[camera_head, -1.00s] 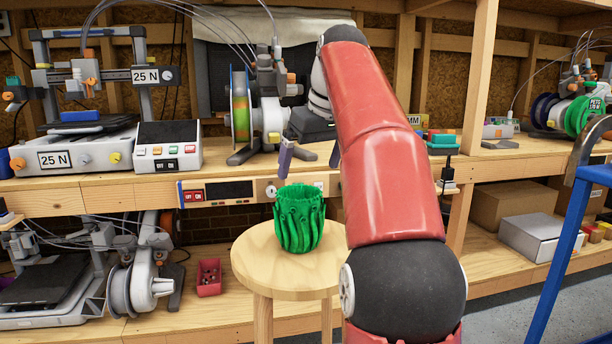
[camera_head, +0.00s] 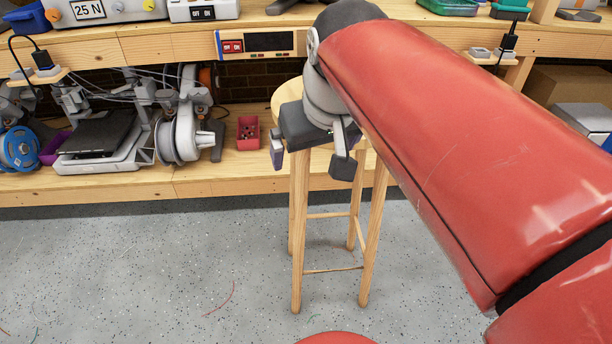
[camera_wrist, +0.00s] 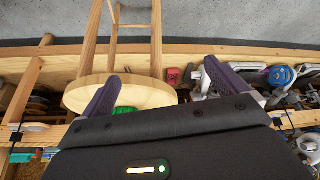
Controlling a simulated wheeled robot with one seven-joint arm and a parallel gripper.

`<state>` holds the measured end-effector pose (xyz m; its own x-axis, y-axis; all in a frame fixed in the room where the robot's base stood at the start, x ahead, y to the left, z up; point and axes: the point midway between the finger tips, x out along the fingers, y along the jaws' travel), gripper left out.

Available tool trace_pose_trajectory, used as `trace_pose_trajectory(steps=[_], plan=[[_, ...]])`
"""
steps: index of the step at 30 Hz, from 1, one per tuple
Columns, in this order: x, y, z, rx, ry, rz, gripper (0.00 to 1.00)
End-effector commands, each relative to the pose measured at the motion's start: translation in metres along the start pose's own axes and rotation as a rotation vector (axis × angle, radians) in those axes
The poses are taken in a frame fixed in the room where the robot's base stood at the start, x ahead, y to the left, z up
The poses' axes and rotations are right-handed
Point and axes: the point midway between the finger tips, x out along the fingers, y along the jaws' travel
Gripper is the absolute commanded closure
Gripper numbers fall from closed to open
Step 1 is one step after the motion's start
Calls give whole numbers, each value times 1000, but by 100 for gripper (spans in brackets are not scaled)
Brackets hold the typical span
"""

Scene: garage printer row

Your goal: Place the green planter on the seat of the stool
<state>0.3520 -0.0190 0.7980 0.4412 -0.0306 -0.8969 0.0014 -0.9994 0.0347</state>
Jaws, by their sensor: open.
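The stool (camera_head: 290,207) stands on the floor in front of the bench, with part of its round wooden seat (camera_head: 284,94) showing behind my gripper (camera_head: 310,160). My gripper is open and empty, in front of the stool and pointing down in the head view. The green planter is hidden behind my arm there. In the wrist view a small green part of the planter (camera_wrist: 124,110) shows against the edge of the seat (camera_wrist: 135,93), mostly covered by my gripper's body. The two fingers (camera_wrist: 160,76) are spread apart with nothing between them.
A lower shelf (camera_head: 120,186) behind the stool holds a printer (camera_head: 100,140), a filament spool (camera_head: 185,135) and a red bin (camera_head: 248,133). The bench top (camera_head: 170,42) runs above it.

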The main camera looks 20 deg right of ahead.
Motion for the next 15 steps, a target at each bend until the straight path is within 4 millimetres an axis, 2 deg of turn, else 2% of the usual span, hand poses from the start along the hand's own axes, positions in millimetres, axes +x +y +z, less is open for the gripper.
trace_pose_trajectory(steps=[1, 3, 6, 10, 15], plan=[[12, -7, 28, -1, 8, -5, 2], [29, -14, 57, 4, 19, -12, 2], [48, -19, 90, 12, 30, -21, 2], [63, -22, 112, 15, 37, -28, 2], [67, -23, 117, 18, 36, -30, 2]])
